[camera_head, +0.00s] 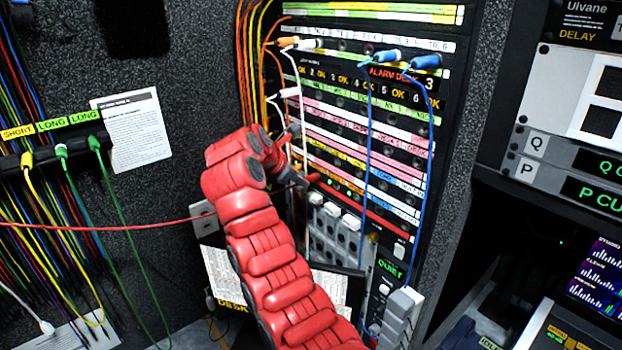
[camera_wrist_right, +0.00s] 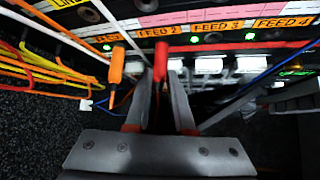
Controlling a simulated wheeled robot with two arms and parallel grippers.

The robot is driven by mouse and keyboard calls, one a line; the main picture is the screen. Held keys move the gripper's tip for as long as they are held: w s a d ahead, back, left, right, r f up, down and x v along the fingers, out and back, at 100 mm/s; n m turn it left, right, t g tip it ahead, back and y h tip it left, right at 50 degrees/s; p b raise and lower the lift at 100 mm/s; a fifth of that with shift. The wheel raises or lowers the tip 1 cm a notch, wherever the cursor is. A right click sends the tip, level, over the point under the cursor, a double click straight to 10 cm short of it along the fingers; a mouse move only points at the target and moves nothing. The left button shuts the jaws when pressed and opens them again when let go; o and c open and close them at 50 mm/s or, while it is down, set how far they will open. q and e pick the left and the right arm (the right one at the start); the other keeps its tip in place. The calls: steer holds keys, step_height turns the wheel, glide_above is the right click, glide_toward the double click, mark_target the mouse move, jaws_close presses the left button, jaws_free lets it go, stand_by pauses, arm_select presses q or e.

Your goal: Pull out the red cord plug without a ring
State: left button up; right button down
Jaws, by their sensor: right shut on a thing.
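A red plug (camera_head: 313,178) shows at the left edge of the patch panel, just past my right gripper (camera_head: 299,176). In the right wrist view the red plug (camera_wrist_right: 174,66) stands between the fingertips of my right gripper (camera_wrist_right: 160,92), which is shut on it. Its front end is close to the panel below the orange feed labels; I cannot tell whether it is still in a socket. A red cord (camera_head: 110,227) runs in from the left and passes behind my right arm. No ring shows on the visible part of the plug. My left gripper is not in view.
An orange plug (camera_wrist_right: 117,64) is just left of the gripper in the right wrist view. Blue plugs (camera_head: 388,56) with hanging blue cords sit on the panel's upper right. White cords hang beside my arm. Yellow and green cords (camera_head: 62,152) hang on the left wall.

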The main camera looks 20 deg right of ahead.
steer(key=shift+s+a+b, duration=0.15)
steer(key=shift+s+a, duration=0.1)
steer(key=shift+a, duration=0.5)
steer(key=shift+s+a+b, duration=0.15)
steer(key=shift+s+a, duration=0.1)
steer(key=shift+a, duration=0.45)
stand_by(0.4)
stand_by(0.3)
steer(key=shift+s+a+b, duration=0.3)
steer(key=shift+a+b, duration=0.15)
steer(key=shift+a, duration=0.4)
steer(key=shift+s+a+b, duration=0.3)
steer(key=shift+a+b, duration=0.1)
steer(key=shift+a, duration=0.4)
steer(key=shift+s+a+b, duration=0.25)
steer(key=shift+a+b, duration=0.1)
steer(key=shift+a, duration=0.35)
steer(key=shift+s+a+b, duration=0.25)
steer(key=shift+a+b, duration=0.05)
steer(key=shift+a, duration=0.4)
